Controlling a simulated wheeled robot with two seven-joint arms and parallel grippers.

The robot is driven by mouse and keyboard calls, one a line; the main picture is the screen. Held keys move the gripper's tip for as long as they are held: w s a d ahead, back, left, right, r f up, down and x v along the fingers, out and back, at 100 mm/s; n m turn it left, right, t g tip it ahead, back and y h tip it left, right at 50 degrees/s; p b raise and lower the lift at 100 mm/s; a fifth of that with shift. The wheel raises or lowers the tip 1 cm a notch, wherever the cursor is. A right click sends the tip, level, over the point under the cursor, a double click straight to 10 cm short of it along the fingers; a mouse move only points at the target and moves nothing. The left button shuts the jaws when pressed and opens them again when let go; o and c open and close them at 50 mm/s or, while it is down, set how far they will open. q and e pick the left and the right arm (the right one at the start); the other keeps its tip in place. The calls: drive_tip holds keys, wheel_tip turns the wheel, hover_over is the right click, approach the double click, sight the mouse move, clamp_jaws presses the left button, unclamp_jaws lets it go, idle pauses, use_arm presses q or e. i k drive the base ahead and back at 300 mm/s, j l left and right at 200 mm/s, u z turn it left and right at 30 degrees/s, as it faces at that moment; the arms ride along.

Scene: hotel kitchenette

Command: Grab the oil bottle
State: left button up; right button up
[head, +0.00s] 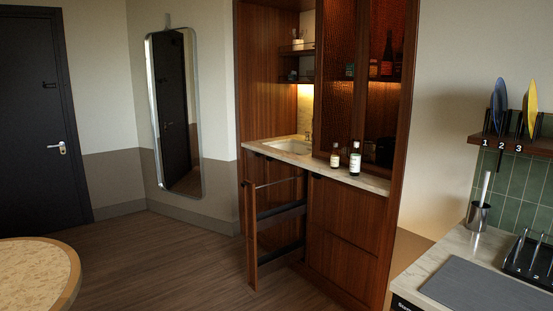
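Two small bottles stand upright on the stone counter (375,184) of the wooden kitchenette cabinet, near its front edge. The left bottle (335,162) has a dark cap and a pale label. The right bottle (355,160) looks darker, with a light label and a light top. Labels are too small to read, so I cannot tell which one is the oil bottle. More bottles (387,62) stand on a lit shelf behind the patterned cabinet door. Neither of my grippers is in view.
A narrow pull-out unit (251,240) stands open below the sink (290,145), jutting into the floor. A round table (70,290) is at lower left and another counter (415,270) at lower right. The wooden floor (170,255) between is clear.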

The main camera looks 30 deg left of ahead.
sight(334, 158)
drive_tip(key=u, duration=0.5)
drive_tip(key=i+j+z, duration=0.35)
drive_tip(key=i+j, duration=0.9)
drive_tip(key=i, duration=0.45)
drive_tip(key=i+j+z, duration=0.35)
drive_tip(key=i+j, duration=1.15)
drive_tip(key=j, duration=0.2)
